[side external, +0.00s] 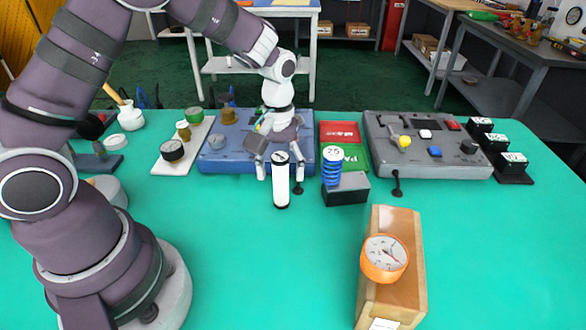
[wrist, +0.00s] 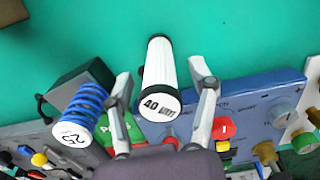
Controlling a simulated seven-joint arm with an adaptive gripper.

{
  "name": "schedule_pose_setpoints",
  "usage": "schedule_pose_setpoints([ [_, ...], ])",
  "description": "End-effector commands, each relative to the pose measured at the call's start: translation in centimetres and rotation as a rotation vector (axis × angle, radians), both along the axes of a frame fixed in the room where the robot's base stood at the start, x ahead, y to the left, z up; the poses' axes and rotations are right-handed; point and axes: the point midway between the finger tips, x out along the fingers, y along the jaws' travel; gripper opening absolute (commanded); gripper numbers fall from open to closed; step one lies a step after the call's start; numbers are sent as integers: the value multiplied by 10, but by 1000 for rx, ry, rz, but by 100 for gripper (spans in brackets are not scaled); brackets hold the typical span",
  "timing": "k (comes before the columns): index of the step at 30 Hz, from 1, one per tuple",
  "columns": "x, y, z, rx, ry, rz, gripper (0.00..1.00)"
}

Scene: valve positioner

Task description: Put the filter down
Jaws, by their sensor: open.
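The filter (side external: 281,188) is a white cylinder with black end caps. It stands upright on the green table in front of the blue panel in the side view. In the wrist view the filter (wrist: 158,66) shows its black top cap marked 40. My gripper (side external: 281,176) points down with its fingers spread, one on each side of the filter. In the wrist view a gap shows between the filter and each finger of my gripper (wrist: 165,84).
A blue spring marked 25 (side external: 332,168) stands by a dark block (side external: 346,190), close on the right. The blue panel (side external: 225,160) lies behind. The front middle table is clear.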

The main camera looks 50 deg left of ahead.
Motion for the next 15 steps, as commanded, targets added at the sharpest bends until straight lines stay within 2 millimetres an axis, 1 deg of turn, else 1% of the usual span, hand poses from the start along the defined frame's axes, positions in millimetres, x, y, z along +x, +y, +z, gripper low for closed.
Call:
schedule_pose_setpoints([
  [4, 0, 0, 3, 0, -1, 0, 58],
  [7, 1, 0, 16, -1, -5, 0, 58],
  [8, 1, 0, 22, -1, -6, 0, 58],
  [15, 1, 0, 81, 0, -8, 1, 58],
])
